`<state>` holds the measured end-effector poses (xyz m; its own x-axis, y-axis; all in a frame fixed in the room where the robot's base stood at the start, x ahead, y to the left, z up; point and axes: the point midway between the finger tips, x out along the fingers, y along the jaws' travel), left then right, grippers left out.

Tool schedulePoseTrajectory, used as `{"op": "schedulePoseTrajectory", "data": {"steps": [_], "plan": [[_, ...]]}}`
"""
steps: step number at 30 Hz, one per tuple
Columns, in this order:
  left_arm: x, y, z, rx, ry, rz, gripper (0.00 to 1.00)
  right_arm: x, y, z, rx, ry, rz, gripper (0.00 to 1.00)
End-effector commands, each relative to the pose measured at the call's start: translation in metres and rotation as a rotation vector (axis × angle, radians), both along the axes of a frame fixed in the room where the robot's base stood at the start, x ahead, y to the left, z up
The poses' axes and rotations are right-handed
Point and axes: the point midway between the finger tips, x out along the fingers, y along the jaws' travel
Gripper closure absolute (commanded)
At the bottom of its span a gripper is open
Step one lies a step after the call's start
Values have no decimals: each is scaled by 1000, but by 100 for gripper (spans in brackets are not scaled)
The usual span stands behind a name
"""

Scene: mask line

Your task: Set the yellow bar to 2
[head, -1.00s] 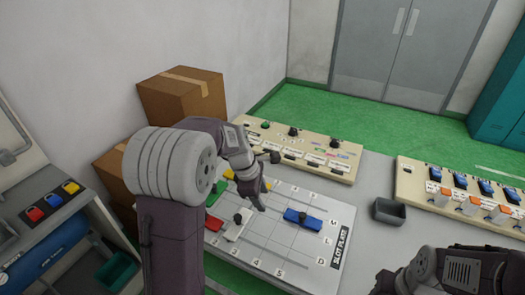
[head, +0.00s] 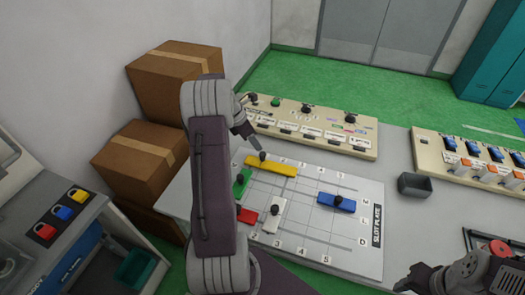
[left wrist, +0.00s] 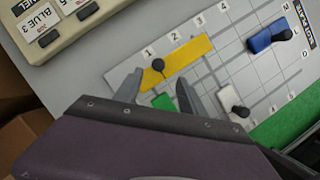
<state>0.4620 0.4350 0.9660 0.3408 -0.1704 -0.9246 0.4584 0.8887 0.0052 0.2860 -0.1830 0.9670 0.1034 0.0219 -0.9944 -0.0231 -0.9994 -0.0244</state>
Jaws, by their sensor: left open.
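The yellow bar (head: 278,169) lies on the slot plate (head: 350,180) in its far row, with a dark knob near its left end. In the left wrist view the yellow bar (left wrist: 190,55) has its knob close to the number 1, and its other end reaches toward 3. My left gripper (head: 247,132) is partly hidden behind my arm in the head view. In the left wrist view its open fingers (left wrist: 158,90) point toward the knob, which shows between and beyond the tips; contact is not visible. My right gripper (head: 408,282) is at the lower right, its jaws unclear.
Green (head: 241,184), red (head: 247,215), white (head: 273,215) and blue (head: 337,202) bars share the plate. A switch panel (head: 310,127) stands just behind it.

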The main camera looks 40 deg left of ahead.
Motion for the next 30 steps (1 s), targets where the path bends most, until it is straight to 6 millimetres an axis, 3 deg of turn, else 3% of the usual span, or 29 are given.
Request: {"op": "schedulePoseTrajectory", "data": {"steps": [12, 23, 28, 30], "plan": [[26, -14, -72, -2, 3, -3, 52, 0, 0, -1, 0, 0, 0, 52], [29, -15, -80, 0, 0, -1, 52, 0, 0, -1, 0, 0, 0, 52], [29, -15, -79, 0, 0, -1, 100, 0, 0, -1, 0, 0, 0, 52], [29, -15, -79, 0, 0, -1, 100, 0, 0, -1, 0, 0, 0, 52]]}}
